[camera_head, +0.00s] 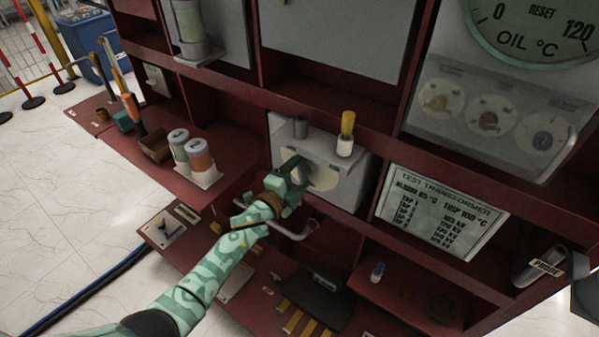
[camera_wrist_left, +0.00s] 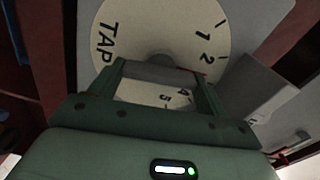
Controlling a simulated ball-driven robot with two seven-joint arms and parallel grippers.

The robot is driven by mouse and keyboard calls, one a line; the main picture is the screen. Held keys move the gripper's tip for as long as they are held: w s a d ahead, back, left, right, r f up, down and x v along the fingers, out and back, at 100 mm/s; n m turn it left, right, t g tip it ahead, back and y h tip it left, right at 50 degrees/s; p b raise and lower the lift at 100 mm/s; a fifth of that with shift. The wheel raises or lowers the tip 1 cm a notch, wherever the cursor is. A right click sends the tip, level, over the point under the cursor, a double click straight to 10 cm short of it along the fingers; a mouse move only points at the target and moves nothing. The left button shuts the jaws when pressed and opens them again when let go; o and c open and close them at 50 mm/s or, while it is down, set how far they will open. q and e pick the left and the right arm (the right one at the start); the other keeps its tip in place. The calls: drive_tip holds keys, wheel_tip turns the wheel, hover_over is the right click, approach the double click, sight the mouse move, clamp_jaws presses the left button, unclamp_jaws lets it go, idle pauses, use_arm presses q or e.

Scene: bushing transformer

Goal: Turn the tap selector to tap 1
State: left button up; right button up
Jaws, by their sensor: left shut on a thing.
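The tap selector is a grey box (camera_head: 349,188) on the red cabinet, with a round cream dial (camera_head: 323,177) on its front. In the left wrist view the dial (camera_wrist_left: 137,22) shows the word TAP and the numbers 1 and 2 beyond the gripper, with 4 and 5 between the fingers. The pointer's setting cannot be read. My right gripper is not in view.
A test transformer plate (camera_head: 440,210) is right of the selector. Two cans (camera_head: 199,156) stand on the left shelf. A grey handle (camera_head: 292,235) lies below the gripper.

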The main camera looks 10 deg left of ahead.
use_arm(q)
drive_tip(key=n+p, duration=0.1)
drive_tip(key=n, duration=0.4)
drive_tip(key=shift+n+p, duration=0.3)
drive_tip(key=shift+p, duration=0.05)
drive_tip(key=shift+a+n+p, duration=0.1)
drive_tip(key=shift+n+p, duration=0.4)
drive_tip(key=shift+n, duration=1.6)
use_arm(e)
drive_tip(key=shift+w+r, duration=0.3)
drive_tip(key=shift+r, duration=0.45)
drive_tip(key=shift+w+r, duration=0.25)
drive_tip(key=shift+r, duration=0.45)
use_arm(q)
drive_tip(key=shift+f, duration=0.1)
drive_tip(key=o, duration=1)
drive_tip(key=shift+s+a, duration=0.1)
drive_tip(key=shift+s, duration=0.15)
drive_tip(key=p+v, duration=0.5)
drive_tip(key=v, duration=1)
drive_tip(key=shift+s+a, duration=0.15)
drive_tip(key=shift+s, duration=0.2)
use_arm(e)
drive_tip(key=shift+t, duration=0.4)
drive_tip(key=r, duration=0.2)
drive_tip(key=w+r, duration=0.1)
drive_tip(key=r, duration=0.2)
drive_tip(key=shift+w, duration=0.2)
